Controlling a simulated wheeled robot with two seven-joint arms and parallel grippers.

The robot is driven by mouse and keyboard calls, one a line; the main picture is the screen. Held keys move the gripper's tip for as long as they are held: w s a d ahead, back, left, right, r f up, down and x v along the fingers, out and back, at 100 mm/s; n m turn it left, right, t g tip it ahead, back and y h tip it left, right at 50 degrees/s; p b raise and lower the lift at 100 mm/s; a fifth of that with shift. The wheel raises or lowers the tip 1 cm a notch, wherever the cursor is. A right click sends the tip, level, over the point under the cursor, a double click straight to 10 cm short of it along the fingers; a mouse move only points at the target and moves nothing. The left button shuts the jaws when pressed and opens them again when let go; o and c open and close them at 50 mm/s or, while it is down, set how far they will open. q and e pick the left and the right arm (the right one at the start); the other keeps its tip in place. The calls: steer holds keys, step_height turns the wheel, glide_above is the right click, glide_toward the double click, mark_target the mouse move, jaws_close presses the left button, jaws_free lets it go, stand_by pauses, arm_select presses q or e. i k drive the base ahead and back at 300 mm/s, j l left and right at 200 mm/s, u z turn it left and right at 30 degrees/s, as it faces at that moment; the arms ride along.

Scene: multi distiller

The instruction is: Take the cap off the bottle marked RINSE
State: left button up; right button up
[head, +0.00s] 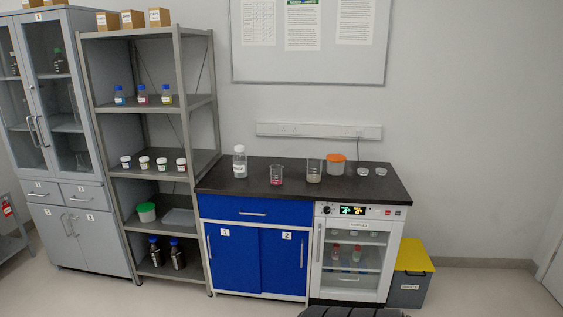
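A clear bottle (239,168) with a white cap and a white label stands upright at the left end of the dark counter (320,187). Its label is too small to read, so I cannot tell if it says RINSE. Neither of my grippers is in view.
Two beakers (277,175) (313,171), an orange-lidded tub (336,163) and two small dishes (363,171) are on the counter. Below are blue cabinets (260,258) and a glass-fronted unit (355,257). A yellow-lidded bin (411,284) stands right. The floor in front is partly clear.

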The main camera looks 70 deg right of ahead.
mark_target(240, 164)
steer(key=z, duration=2)
steer(key=i, duration=0.65)
